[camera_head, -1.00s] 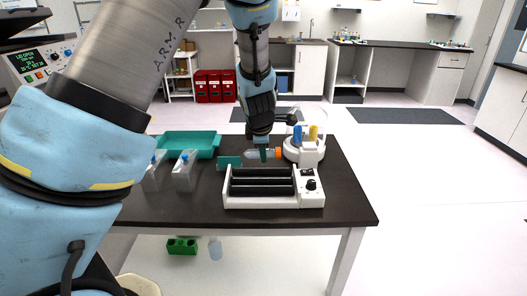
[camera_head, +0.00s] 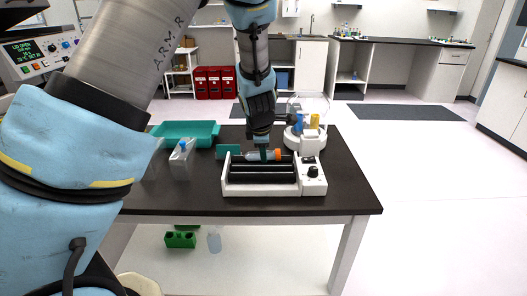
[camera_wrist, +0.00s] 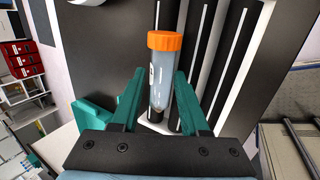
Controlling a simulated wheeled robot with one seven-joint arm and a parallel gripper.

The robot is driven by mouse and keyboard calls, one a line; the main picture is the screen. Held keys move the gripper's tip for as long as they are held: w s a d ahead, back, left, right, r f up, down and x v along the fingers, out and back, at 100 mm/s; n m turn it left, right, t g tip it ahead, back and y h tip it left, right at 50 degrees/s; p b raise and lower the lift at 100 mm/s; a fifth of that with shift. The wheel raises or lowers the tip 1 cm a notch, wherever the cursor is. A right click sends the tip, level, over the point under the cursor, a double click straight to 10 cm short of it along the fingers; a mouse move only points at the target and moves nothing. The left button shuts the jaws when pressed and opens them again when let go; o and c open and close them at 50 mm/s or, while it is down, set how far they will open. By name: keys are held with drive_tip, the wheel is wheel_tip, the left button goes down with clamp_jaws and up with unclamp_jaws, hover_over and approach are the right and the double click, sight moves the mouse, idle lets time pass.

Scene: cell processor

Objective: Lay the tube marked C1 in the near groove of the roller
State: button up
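My gripper (camera_head: 264,154) is shut on a clear tube with an orange cap (camera_head: 276,155), which lies level with its cap to the right. In the wrist view the tube (camera_wrist: 161,82) is between the teal fingertips (camera_wrist: 160,75). A small mark shows on its side, too small to read. The white roller (camera_head: 232,189) with black rods sits below and nearer; the wrist view shows its rods (camera_wrist: 205,60) mostly right of the tube. The tube is over the roller's far side. I cannot tell whether it touches a rod.
A white device with a clear dome (camera_head: 303,143) and blue and yellow parts stands behind the roller's right end. A teal tray (camera_head: 186,130) and clear containers (camera_head: 182,162) are on the left. The dark table (camera_head: 345,185) is clear at right.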

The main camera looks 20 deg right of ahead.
drive_tip(key=shift+o, duration=0.6)
drive_tip(key=shift+s+a+f, duration=0.15)
drive_tip(key=shift+s+f, duration=0.1)
drive_tip(key=p+v, duration=0.3)
drive_tip(key=v, duration=0.8)
drive_tip(key=shift+r, duration=0.2)
drive_tip(key=s+a+m+g+y, duration=0.1)
drive_tip(key=a+m, duration=0.6)
drive_tip(key=a, duration=1)
drive_tip(key=s+a+m+g+y, duration=0.1)
drive_tip(key=s+a+m, duration=0.3)
drive_tip(key=a, duration=1.2)
drive_tip(key=m+g, duration=0.1)
drive_tip(key=m, duration=0.2)
drive_tip(key=shift+s+a+r+y, duration=0.25)
drive_tip(key=shift+s+a+y, duration=0.05)
drive_tip(key=shift+a+y, duration=0.1)
